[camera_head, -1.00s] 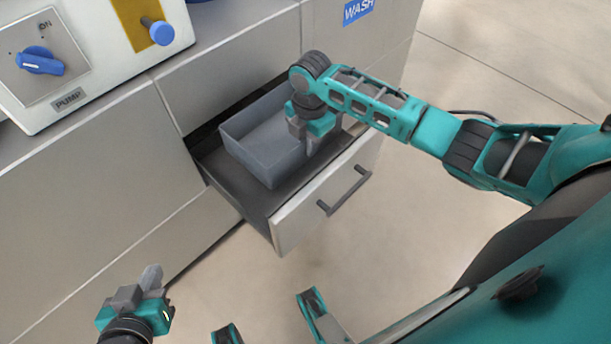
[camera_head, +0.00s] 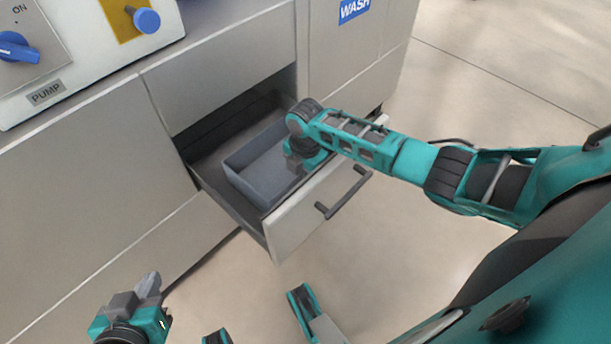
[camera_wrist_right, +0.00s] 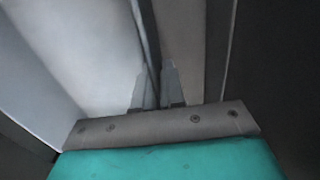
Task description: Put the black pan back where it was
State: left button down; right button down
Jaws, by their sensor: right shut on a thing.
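The pan (camera_head: 257,186) shows as a dark grey, open rectangular tray inside the pulled-out drawer (camera_head: 222,203) in the head view. It sits low between the drawer walls; whether its underside touches the drawer floor is hidden. My right gripper (camera_head: 298,165) is at the pan's right side, close to the drawer front. In the right wrist view my right gripper (camera_wrist_right: 155,85) is shut on the pan's thin wall (camera_wrist_right: 150,40), one finger on each side. My left gripper (camera_head: 137,294) is at the lower left, away from the drawer and empty; its finger gap is unclear.
The drawer front has a dark bar handle (camera_head: 343,193). A machine with a PUMP label (camera_head: 46,92) and blue knobs stands on the cabinet top at the upper left. A blue WASH sign (camera_head: 354,9) marks the cabinet at right. Floor in front is clear.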

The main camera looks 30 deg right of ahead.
jog(key=shift+f, duration=0.15)
pick_arm(q)
jog(key=shift+a, duration=0.1)
pick_arm(e)
jog(key=c, duration=1.2)
grip_release()
